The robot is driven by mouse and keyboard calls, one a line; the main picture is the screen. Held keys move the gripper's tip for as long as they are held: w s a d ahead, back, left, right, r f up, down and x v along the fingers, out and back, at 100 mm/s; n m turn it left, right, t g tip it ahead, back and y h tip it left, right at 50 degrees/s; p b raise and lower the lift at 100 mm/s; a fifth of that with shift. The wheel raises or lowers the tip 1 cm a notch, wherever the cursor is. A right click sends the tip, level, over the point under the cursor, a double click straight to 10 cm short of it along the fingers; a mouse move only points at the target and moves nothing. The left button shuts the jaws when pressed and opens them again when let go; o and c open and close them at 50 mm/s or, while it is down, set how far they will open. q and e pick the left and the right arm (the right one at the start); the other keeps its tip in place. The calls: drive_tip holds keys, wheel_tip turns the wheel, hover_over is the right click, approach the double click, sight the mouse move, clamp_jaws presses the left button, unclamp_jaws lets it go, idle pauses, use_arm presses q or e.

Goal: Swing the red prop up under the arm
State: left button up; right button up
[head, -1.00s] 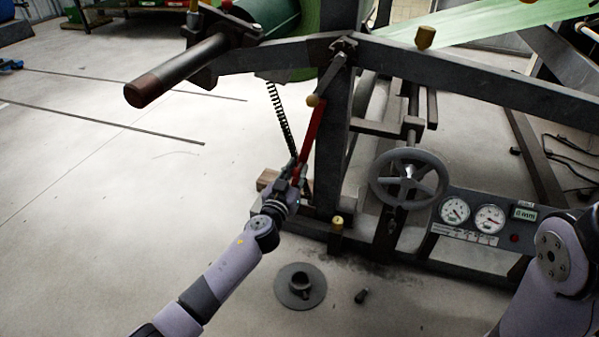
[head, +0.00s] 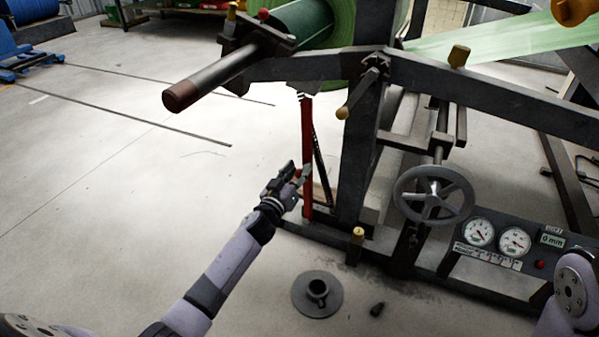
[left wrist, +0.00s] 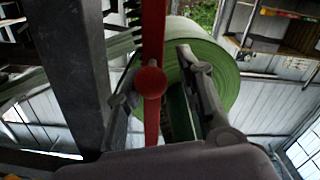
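The red prop (head: 307,150) stands close to upright beside the frame post, its upper end just under the dark arm (head: 300,67); I cannot tell whether it touches the arm. My left gripper (head: 292,172) is beside the prop, left of its lower half. In the left wrist view the prop (left wrist: 153,35) runs up the picture, with its round red knob (left wrist: 150,82) between the fingers. The left gripper (left wrist: 160,85) is open, its fingers apart on either side of the knob. My right gripper is out of view.
A green roll (head: 310,18) hangs on a shaft (head: 215,75) above. A dark spring (head: 320,165) is right of the prop. A handwheel (head: 433,195) and gauge panel (head: 515,243) are at right. A round base (head: 317,295) lies on the floor. The left floor is largely clear.

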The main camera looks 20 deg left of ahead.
use_arm(q)
drive_tip(key=shift+o, duration=0.8)
drive_tip(key=shift+d, duration=0.1)
drive_tip(key=shift+s, duration=0.1)
drive_tip(key=s, duration=1.1)
drive_tip(key=shift+s+a, duration=0.2)
drive_tip(key=shift+s, duration=0.2)
